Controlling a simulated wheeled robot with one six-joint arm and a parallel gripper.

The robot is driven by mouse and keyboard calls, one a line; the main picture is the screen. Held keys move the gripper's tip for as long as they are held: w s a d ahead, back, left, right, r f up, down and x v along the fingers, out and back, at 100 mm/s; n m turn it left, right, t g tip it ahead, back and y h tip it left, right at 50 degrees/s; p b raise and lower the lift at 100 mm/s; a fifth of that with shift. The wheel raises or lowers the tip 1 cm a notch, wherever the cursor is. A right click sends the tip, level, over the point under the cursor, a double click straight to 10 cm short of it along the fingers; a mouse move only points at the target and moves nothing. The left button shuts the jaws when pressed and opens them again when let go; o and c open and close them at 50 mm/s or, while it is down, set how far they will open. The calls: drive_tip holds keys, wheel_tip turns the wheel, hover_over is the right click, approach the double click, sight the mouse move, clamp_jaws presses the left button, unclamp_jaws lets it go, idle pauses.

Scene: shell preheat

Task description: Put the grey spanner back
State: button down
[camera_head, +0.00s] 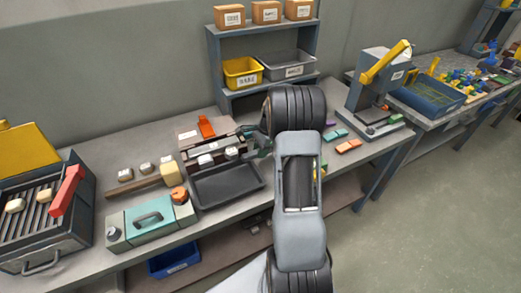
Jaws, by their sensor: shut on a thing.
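My gripper (252,141) is at the left of my dark wrist, over the back of the bench beside the small machine with white pieces. It is small in view and partly hidden by my arm. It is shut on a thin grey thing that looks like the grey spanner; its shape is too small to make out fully. I cannot tell whether the spanner touches the machine or bench.
A dark tray (227,184) lies in front of the machine (216,151). A teal case (152,220) and a grill with a red handle (67,190) stand left. A shelf with a yellow bin (243,73) and a grey bin (287,66) stands behind. A press (375,90) stands right.

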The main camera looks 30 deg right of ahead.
drive_tip(key=c, duration=0.9)
unclamp_jaws()
drive_tip(key=shift+r, duration=0.1)
drive_tip(key=shift+r, duration=0.25)
drive_tip(key=v, duration=1.2)
drive_tip(key=s+a+r+n+h, duration=0.1)
drive_tip(key=a+r+n, duration=0.2)
drive_tip(key=a, duration=0.3)
drive_tip(key=s+a+n+t, duration=0.1)
drive_tip(key=s+a+n, duration=0.4)
drive_tip(key=s+a+n+t+h, duration=0.1)
drive_tip(key=s+a+n, duration=0.5)
drive_tip(key=s+a+n+t+h, duration=0.1)
drive_tip(key=s+a+n, duration=0.4)
drive_tip(key=a, duration=0.1)
drive_tip(key=shift+s+a+r+n, duration=0.2)
drive_tip(key=shift+s+r+n, duration=0.05)
drive_tip(key=shift+s+n, duration=0.15)
